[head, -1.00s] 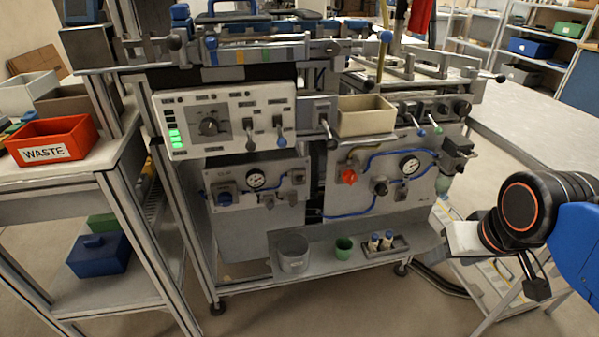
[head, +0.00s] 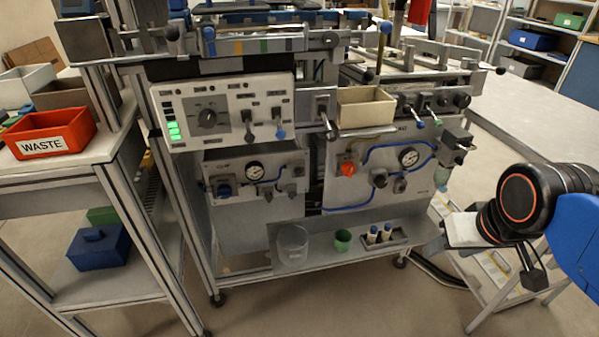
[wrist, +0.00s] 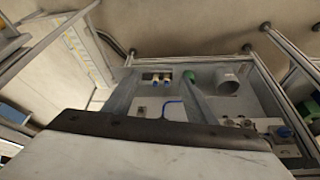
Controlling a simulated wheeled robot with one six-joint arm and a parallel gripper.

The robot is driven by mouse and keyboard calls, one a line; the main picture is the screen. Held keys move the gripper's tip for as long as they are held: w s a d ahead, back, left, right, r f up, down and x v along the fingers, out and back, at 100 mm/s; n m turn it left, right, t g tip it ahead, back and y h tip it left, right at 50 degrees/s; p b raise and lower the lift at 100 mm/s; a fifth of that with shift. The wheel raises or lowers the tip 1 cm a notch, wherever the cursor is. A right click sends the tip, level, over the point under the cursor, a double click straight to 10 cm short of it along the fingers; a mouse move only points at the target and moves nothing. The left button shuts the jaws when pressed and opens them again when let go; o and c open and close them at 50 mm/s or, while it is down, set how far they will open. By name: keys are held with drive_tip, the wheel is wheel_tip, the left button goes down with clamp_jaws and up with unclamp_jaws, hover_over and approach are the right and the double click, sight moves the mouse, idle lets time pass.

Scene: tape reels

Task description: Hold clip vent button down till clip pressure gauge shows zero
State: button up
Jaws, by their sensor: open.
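The clip panel seems to be the lower left grey panel (head: 270,205) on the bench front; its small label is hard to read. It carries a round white pressure gauge (head: 254,170), whose needle is too small to read. A blue knob (head: 224,188) sits left of the gauge, with small grey fittings below it. I cannot tell which part is the vent button. My gripper (head: 462,230) is at the right, well apart from this panel, open and holding nothing visible.
The right panel (head: 340,180) has another gauge (head: 408,156) and a red knob (head: 347,169). A shelf below holds a clear beaker (head: 292,246), a green cup (head: 343,238) and small bottles. A red waste bin (head: 50,132) stands left. Floor in front is clear.

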clamp_jaws()
idle(1.5)
